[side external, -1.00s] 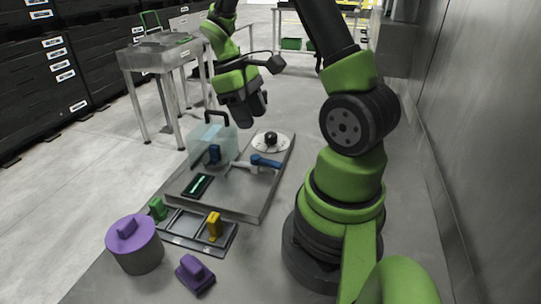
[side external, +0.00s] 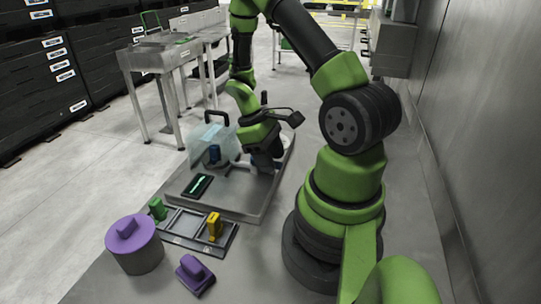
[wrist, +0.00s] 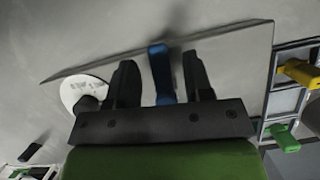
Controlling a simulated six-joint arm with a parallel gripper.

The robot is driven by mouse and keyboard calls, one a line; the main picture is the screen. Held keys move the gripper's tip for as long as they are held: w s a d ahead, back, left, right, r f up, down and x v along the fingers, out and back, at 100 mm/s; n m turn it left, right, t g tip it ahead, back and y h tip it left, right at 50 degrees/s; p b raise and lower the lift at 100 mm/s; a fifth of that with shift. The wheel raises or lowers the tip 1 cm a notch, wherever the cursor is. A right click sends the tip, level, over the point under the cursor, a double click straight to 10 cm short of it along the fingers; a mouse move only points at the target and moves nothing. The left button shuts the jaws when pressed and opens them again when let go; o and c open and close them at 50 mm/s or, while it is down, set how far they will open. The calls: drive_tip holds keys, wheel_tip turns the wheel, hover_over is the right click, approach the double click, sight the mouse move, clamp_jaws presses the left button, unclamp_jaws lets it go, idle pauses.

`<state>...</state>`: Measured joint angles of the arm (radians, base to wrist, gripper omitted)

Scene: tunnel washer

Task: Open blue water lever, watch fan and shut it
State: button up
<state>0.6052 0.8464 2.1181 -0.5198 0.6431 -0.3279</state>
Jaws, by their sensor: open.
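The blue lever (wrist: 161,72) shows between my two gripper fingers in the wrist view, with grey space visible on both sides of it. My gripper (wrist: 159,62) is open and straddles the lever; I cannot tell contact. In the side view my gripper (side external: 265,161) is low over the right part of the grey base plate (side external: 237,204) and hides the lever. A clear box (side external: 228,146) with a black handle stands left of my gripper, with a dark blue part (side external: 214,153) at it. I cannot make out a fan.
A white dial (wrist: 76,91) with a black knob is beside the lever. A dark display (side external: 197,186) with a green line lies on the plate. In front are a rack (side external: 184,227) with green and yellow handles, a purple-lidded pot (side external: 138,255) and a purple block (side external: 194,275).

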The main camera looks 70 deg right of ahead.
drive_tip(key=shift+c, duration=0.5)
clamp_jaws()
drive_tip(key=m, duration=0.1)
drive_tip(key=a+m+y, duration=0.1)
drive_tip(key=m, duration=0.2)
drive_tip(key=shift+w+a+t+y, duration=0.15)
drive_tip(key=shift+w+t+y, duration=0.1)
drive_tip(key=shift+t+y, duration=0.05)
drive_tip(key=m, duration=0.1)
drive_tip(key=m+y, duration=0.1)
drive_tip(key=m, duration=0.1)
drive_tip(key=w+a+m+t, duration=0.1)
drive_tip(key=m, duration=0.1)
drive_tip(key=shift+a, duration=0.1)
drive_tip(key=m, duration=0.1)
drive_tip(key=m+t, duration=0.1)
drive_tip(key=m, duration=0.1)
drive_tip(key=w+m+y, duration=0.1)
drive_tip(key=shift+w+a+t, duration=0.1)
drive_tip(key=shift+a+t, duration=0.2)
drive_tip(key=shift+w+a+m+t, duration=0.1)
drive_tip(key=shift+w+m+t, duration=0.2)
drive_tip(key=shift+m, duration=0.65)
drive_tip(key=shift+w+m+t, duration=0.25)
drive_tip(key=shift+m+t, duration=0.05)
drive_tip(key=shift+m, duration=0.65)
